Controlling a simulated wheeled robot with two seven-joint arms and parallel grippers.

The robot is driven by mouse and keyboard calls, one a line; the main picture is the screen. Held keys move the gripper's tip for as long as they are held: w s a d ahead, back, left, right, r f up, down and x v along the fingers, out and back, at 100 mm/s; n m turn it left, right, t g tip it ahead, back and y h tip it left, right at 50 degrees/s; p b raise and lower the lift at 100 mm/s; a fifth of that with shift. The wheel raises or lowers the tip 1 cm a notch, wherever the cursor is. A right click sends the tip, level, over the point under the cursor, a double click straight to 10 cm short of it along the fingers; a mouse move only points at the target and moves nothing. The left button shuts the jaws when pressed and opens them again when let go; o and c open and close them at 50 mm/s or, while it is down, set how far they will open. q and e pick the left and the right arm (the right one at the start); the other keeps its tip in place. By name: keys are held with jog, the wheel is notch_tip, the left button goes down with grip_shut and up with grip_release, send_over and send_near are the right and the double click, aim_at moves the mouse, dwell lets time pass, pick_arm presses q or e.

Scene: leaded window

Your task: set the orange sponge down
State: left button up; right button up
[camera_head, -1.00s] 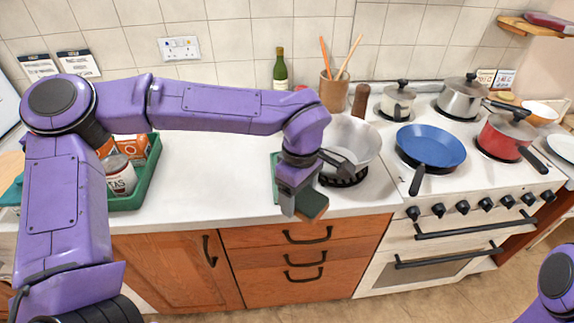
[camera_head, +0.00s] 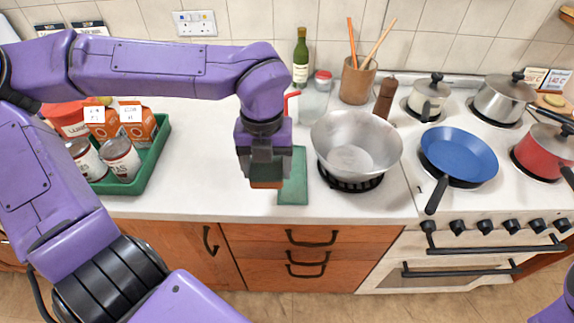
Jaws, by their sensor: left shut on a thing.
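The orange sponge (camera_head: 266,184) shows as a small orange-brown strip under my left gripper (camera_head: 265,172). The gripper points down and is shut on the sponge; its fingers hide most of it. It is over the white worktop, just left of a flat green mat (camera_head: 293,190). I cannot tell whether the sponge touches the worktop. My right gripper is not in view; only a bit of purple arm shows at the lower right corner.
A steel bowl-shaped pan (camera_head: 357,148) stands right of the mat. A green bottle (camera_head: 300,60) and a utensil pot (camera_head: 357,82) stand behind. A green crate (camera_head: 152,160) with cans and cartons is at left. The worktop (camera_head: 205,180) between crate and gripper is clear.

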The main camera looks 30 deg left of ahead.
pick_arm(q)
jog(key=w, duration=0.1)
jog(key=w+a+f, duration=0.1)
jog(key=w, duration=0.1)
jog(key=w+f+p, duration=0.1)
jog(key=shift+w+a+f, duration=0.15)
jog(key=shift+w+a, duration=0.15)
jog(key=shift+w, duration=0.1)
jog(key=w+f, duration=0.1)
jog(key=f, duration=0.1)
jog(key=w+a+f, duration=0.1)
jog(key=w+f+p, duration=0.1)
jog(key=w+f, duration=0.1)
jog(key=shift+w+a+f, duration=0.1)
jog(key=shift+a+f, duration=0.15)
jog(key=shift+f, duration=0.05)
notch_tip(320, 180, down, 3)
jog(key=shift+d+r, duration=0.1)
jog(key=shift+r, duration=0.1)
jog(key=shift+w+f, duration=0.1)
jog(key=shift+f, duration=0.2)
jog(key=shift+f, duration=0.1)
jog(key=shift+f, duration=0.1)
jog(key=o, duration=1.1)
